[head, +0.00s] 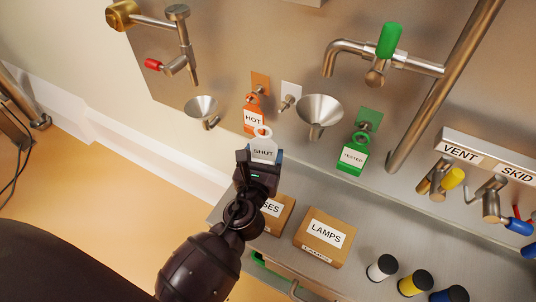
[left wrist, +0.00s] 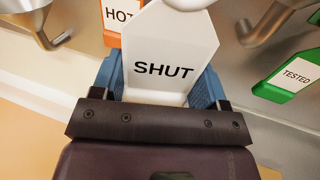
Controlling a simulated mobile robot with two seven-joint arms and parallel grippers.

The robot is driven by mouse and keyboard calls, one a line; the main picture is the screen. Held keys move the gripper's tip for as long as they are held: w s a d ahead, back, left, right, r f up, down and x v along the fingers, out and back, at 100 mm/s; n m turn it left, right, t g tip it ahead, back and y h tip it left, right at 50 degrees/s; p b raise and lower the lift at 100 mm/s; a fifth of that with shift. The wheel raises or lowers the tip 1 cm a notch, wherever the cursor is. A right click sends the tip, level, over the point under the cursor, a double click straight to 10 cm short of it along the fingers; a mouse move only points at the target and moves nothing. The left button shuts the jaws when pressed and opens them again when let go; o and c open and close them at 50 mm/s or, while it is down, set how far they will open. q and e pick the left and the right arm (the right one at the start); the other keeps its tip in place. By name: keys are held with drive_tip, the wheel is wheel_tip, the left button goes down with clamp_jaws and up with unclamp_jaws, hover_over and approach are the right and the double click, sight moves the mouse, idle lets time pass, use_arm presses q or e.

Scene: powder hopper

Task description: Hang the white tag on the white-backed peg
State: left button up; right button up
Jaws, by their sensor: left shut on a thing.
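The white tag (head: 264,150), lettered SHUT, is held upright in my left gripper (head: 261,157), which is shut on its lower part. In the left wrist view the tag (left wrist: 168,55) stands between the blue fingers of the gripper (left wrist: 165,85), with its ring at the top edge of the picture. The white-backed peg (head: 288,103) sticks out of the wall panel, up and to the right of the tag in the head view. The peg is bare, and the tag is apart from it. The peg does not show in the left wrist view. My right gripper is not in view.
An orange HOT tag (head: 252,118) hangs left of the peg, and a green TESTED tag (head: 352,157) hangs to the right. A steel funnel (head: 320,112) is close right of the peg, a smaller funnel (head: 202,108) farther left. A LAMPS box (head: 325,238) sits on the shelf below.

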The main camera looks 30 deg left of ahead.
use_arm(q)
drive_tip(key=shift+w, duration=0.4)
drive_tip(key=w, duration=0.2)
drive_tip(key=w+b, duration=0.1)
drive_tip(key=w, duration=0.4)
drive_tip(key=shift+w+d+f, duration=0.2)
drive_tip(key=shift+w+f, duration=0.1)
drive_tip(key=shift+f, duration=0.05)
drive_tip(key=shift+w+f+b, duration=0.4)
drive_tip(key=shift+w, duration=0.35)
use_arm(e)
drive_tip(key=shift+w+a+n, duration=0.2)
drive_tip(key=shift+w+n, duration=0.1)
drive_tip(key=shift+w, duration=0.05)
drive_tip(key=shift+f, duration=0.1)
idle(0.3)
use_arm(q)
drive_tip(key=o, duration=1)
